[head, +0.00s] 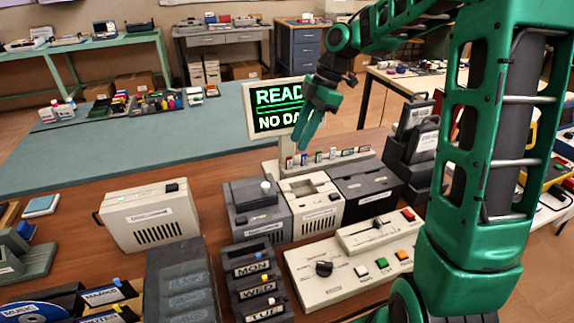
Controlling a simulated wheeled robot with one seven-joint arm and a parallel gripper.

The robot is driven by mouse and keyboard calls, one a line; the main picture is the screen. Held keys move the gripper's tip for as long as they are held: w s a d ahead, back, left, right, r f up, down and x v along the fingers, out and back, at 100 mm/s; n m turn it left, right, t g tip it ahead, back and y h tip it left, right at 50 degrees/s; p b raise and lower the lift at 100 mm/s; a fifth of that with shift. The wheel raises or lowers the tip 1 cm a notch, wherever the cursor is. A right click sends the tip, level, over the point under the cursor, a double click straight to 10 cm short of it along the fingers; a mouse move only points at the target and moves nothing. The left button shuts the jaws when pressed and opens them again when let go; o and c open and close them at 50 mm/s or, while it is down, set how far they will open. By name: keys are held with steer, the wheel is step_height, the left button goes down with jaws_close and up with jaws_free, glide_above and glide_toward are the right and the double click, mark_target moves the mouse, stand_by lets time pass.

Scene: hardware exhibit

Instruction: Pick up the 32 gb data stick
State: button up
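A row of several small data sticks (333,153) stands upright in a pale rack (345,161) below the screen. Their caps differ in colour, with reddish and blue ones at the left end. Their labels are too small to read, so I cannot tell which is the 32 gb stick.
The screen (268,96) reads "READ" and "NO DA", partly covered by my gripper. Grey and beige devices (312,203) stand just in front of the rack. A control panel (340,275) with a knob and buttons is nearer. The blue-grey mat (150,140) behind is mostly clear.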

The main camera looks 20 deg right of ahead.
mark_target(289, 165)
steer(key=shift+s+a+x, duration=0.1)
steer(key=shift+x, duration=1.4)
steer(key=shift+s+a+x, duration=0.1)
steer(key=shift+x, duration=1.45)
steer(key=shift+r, duration=0.15)
jaws_close()
